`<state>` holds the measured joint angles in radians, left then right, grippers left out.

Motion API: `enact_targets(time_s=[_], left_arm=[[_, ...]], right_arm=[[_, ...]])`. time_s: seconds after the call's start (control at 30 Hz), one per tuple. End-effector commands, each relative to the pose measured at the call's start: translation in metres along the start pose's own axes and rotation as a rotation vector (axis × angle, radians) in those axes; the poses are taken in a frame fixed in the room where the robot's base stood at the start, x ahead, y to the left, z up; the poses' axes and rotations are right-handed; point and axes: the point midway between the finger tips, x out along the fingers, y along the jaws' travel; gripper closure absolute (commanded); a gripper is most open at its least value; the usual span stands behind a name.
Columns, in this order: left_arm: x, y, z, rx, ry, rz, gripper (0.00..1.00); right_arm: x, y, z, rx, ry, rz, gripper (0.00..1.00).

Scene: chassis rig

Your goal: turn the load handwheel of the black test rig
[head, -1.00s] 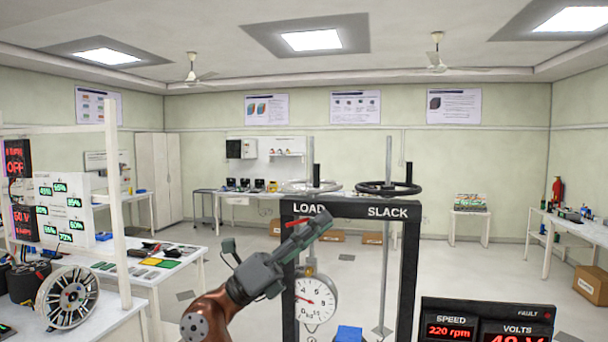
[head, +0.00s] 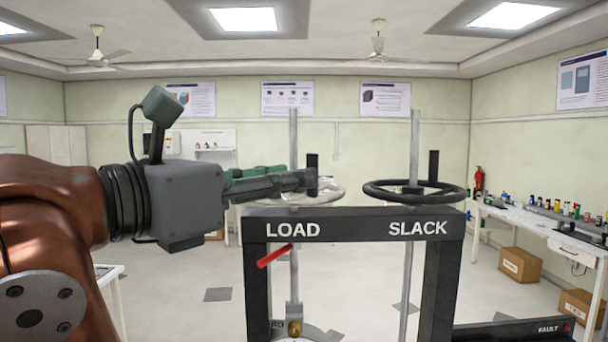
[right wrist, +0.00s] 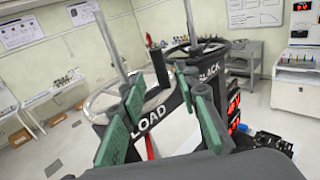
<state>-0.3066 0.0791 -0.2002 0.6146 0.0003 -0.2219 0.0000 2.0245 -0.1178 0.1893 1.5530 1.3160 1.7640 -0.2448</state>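The black test rig (head: 350,222) stands ahead, with LOAD and SLACK lettered on its top beam. The silver load handwheel (head: 331,193) lies flat above LOAD, with a dark upright handle (head: 312,160) on its rim. My right gripper (head: 302,177) reaches in from the left at wheel height, its fingertips overlapping the handle and part of the rim. In the right wrist view its green-padded fingers (right wrist: 163,82) are apart, with the handwheel (right wrist: 94,103) beyond and partly behind them. I cannot tell whether they touch it. My left gripper is not in view.
The black slack handwheel (head: 415,197) sits right of the load wheel, close by. A red lever (head: 274,256) sticks out below the beam. A dark display panel (head: 515,331) stands low at the right. A long bench (head: 540,226) and boxes line the right wall.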

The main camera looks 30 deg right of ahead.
Motion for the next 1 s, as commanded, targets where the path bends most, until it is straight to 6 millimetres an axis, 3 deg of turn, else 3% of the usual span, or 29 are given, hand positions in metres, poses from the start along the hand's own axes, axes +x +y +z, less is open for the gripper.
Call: enact_targets(time_s=[0.2,0.4,0.7,1.0], left_arm=[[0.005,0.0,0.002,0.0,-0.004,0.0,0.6],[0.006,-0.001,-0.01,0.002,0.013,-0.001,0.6],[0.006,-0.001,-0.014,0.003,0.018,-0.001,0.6],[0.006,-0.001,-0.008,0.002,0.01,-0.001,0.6]], right_arm=[[0.036,0.0,-0.002,-0.001,0.001,-0.003,0.71],[0.054,0.0,-0.001,-0.001,-0.001,-0.003,0.71],[0.057,-0.001,0.0,-0.002,-0.001,-0.004,0.71],[0.057,-0.001,0.0,-0.002,-0.001,-0.004,0.91]])
